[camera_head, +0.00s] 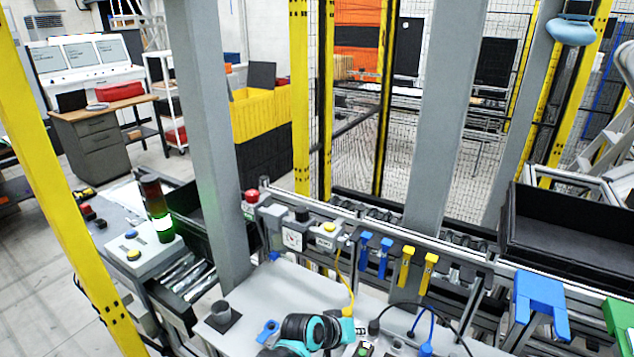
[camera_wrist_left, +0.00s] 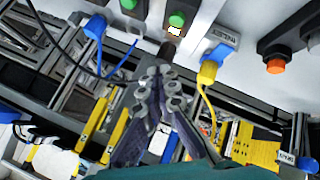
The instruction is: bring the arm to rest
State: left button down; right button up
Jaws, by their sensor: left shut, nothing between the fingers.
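My left arm, teal and black, comes in at the bottom of the head view. Its gripper (camera_head: 358,329) is over the light grey workbench panel (camera_head: 290,289), close to a yellow cable (camera_head: 350,290). In the left wrist view the gripper (camera_wrist_left: 166,62) shows its two jointed fingers drawn together and empty. The fingertips point towards a panel with a green button (camera_wrist_left: 177,19). I cannot tell whether they touch anything. My right gripper is in neither view.
Blue hooks (camera_head: 364,245) and yellow hooks (camera_head: 405,266) hang along the rail behind. A grey post (camera_head: 208,140) stands at the left. A black bin (camera_head: 570,230) is at the right. A blue plug (camera_wrist_left: 95,26) and yellow plug (camera_wrist_left: 208,71) have cables near the fingers.

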pick_arm(q)
jog(key=s+a+r+t+y+b, duration=0.1)
jog(key=s+a+y+b, duration=0.3)
jog(key=a, duration=1.1)
jog(key=s+a+f+y+b, duration=0.1)
jog(key=s+a+f+b, duration=0.1)
jog(key=s+a, duration=0.4)
jog(key=s+a+f+n+y+b, duration=0.1)
jog(key=s+a+f+y+b, duration=0.1)
jog(key=s+a, duration=0.4)
jog(key=a+b, duration=0.1)
jog(key=a, duration=0.3)
jog(key=shift+s+b, duration=0.25)
jog(key=shift+b, duration=0.05)
jog(key=shift+f+t, duration=0.1)
jog(key=shift+t, duration=0.2)
